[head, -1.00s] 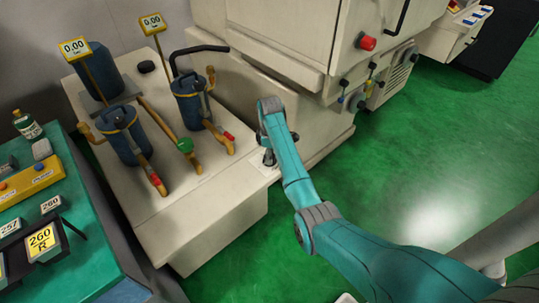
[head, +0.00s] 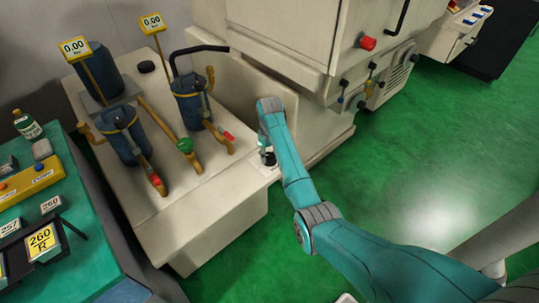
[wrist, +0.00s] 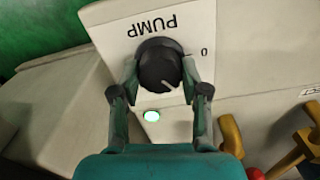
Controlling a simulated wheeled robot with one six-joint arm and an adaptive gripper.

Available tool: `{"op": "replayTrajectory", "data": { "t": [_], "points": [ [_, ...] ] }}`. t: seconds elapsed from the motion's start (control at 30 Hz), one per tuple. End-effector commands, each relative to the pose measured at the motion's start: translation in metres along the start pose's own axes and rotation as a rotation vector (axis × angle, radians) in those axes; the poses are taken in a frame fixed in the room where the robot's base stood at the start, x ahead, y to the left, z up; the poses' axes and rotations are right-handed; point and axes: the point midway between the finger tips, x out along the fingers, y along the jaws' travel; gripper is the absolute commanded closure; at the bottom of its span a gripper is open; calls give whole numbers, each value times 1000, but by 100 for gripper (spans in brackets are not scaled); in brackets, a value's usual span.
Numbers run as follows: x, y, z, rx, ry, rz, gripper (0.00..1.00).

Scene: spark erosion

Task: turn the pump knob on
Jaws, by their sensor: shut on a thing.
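The black pump knob (wrist: 160,65) sits on a white plate (wrist: 125,28) marked PUMP, which reads upside down in the wrist view. A 0 is printed to the right of the knob. The knob's white pointer line points down and slightly right, away from the 0. A small green lamp (wrist: 152,116) below the knob is bright. My gripper (wrist: 161,82) is shut on the knob, one finger on each side. In the head view my gripper (head: 267,154) is over the front right corner of the pale cabinet, and the arm hides much of the plate.
Blue filter canisters (head: 125,135) with yellow pipes stand on the cabinet (head: 205,215) left of my gripper. Both gauges (head: 75,48) read 0.00. The large machine (head: 285,45) rises behind. Green floor is clear at right.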

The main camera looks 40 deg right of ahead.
Motion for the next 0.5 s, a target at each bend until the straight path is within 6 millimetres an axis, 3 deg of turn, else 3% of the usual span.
{"op": "replayTrajectory", "data": {
  "t": [0.5],
  "points": [
    [1,0,1,438,-2,0,90]
  ]
}}
